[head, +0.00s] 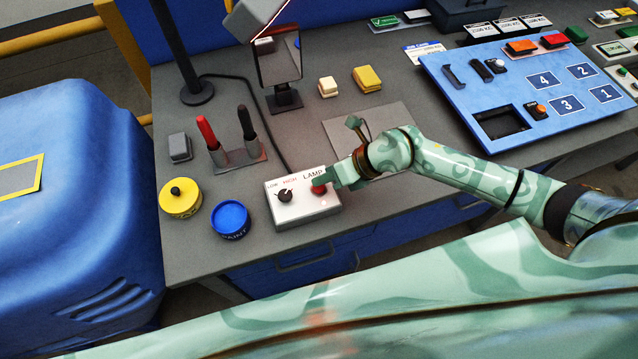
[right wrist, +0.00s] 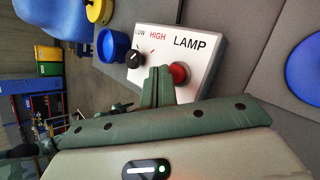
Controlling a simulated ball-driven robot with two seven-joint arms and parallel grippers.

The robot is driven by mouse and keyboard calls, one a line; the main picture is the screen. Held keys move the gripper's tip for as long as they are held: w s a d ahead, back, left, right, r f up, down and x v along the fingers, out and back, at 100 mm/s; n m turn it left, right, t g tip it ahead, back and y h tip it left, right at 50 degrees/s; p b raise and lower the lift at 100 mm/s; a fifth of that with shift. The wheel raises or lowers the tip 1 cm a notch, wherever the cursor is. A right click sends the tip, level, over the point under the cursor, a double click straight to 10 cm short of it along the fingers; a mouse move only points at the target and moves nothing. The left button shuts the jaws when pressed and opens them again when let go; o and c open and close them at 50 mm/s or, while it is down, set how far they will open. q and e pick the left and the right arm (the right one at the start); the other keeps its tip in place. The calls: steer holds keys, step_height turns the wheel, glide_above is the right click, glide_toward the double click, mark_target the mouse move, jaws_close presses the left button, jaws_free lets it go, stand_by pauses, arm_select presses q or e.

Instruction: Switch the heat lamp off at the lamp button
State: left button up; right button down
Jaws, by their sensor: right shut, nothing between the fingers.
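The white lamp control box (head: 302,208) sits near the front edge of the grey bench. It carries a black knob (head: 284,196) marked LOW and HIGH and a red lamp button (head: 319,187) under the word LAMP. The box (right wrist: 197,52), knob (right wrist: 134,59) and red button (right wrist: 178,73) also show in the right wrist view. My right gripper (head: 330,181) is shut and empty, its fingertips right at the red button. In the right wrist view the fingers (right wrist: 158,75) overlap the button's edge; I cannot tell whether they touch it. My left gripper is not in view.
A blue paint pot (head: 230,219) and a yellow pot (head: 180,197) stand left of the box. Behind them are a tool stand (head: 239,159) with red and black handles and a mirror-like panel (head: 279,62) on a stand. A blue numbered board (head: 530,80) lies right.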

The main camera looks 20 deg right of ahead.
mark_target(324, 187)
stand_by(0.4)
steer(key=shift+f, duration=0.65)
steer(key=shift+r, duration=0.1)
stand_by(0.3)
steer(key=shift+r+p, duration=0.55)
step_height(324, 187, up, 6)
steer(key=p, duration=0.6)
stand_by(1.9)
